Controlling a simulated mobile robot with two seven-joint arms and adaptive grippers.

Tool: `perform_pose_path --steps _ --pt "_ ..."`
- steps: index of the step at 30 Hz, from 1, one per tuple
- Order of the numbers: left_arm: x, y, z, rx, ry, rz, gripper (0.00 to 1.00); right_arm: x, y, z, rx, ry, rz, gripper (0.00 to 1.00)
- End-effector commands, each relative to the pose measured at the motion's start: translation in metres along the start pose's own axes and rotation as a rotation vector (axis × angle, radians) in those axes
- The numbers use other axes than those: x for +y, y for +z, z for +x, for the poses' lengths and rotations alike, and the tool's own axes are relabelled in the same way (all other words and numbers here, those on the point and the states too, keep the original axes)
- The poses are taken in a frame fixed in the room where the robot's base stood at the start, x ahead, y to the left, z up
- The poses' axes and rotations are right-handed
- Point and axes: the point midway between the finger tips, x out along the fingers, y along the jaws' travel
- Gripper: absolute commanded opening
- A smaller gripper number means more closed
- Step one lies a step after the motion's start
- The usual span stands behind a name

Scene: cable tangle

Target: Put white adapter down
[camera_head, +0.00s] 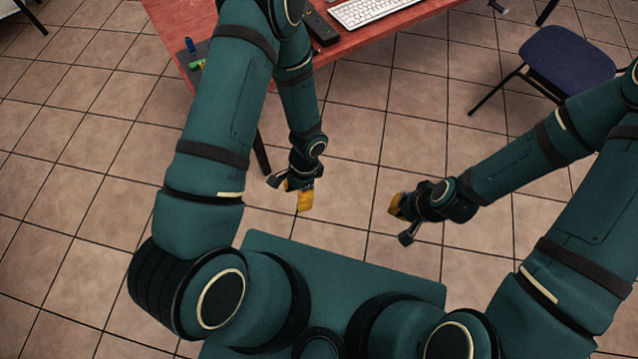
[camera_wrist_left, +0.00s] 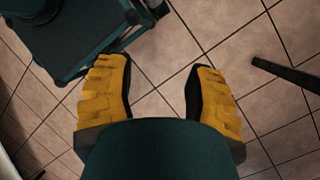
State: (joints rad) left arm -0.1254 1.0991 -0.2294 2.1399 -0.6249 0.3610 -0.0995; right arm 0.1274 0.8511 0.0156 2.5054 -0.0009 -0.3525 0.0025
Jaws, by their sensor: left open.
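My left gripper (camera_head: 300,197) hangs over the tiled floor in front of the red table, in the head view. In the left wrist view its yellow fingers (camera_wrist_left: 158,95) are spread wide with only floor tiles between them, so it is open and empty. My right gripper (camera_head: 397,207) is over the floor to the right, its yellow fingers seen from the side; whether they are open or shut is unclear. I cannot make out a white adapter in either view.
The red table (camera_head: 340,45) stands at the top, with a white keyboard (camera_head: 372,10), a black box (camera_head: 318,27), and small blue (camera_head: 190,45) and green (camera_head: 197,64) items on its left. A dark blue chair (camera_head: 567,58) stands at the right. The floor between is clear.

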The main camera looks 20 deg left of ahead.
Motion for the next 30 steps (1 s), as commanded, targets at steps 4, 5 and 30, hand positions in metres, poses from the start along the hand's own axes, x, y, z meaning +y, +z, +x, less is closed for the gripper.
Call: perform_pose_path --steps 4,5,30 --pt "0.046 -0.021 -0.026 0.314 0.178 -0.349 0.53 0.000 0.000 0.000 0.000 0.000 0.000 0.00" --pt "0.050 -0.024 -0.033 0.365 0.198 -0.415 0.53 0.000 0.000 0.000 0.000 0.000 0.000 0.00" --pt "0.051 -0.024 -0.073 0.631 0.251 -0.832 0.50 0.000 0.000 0.000 0.000 0.000 0.000 0.00"
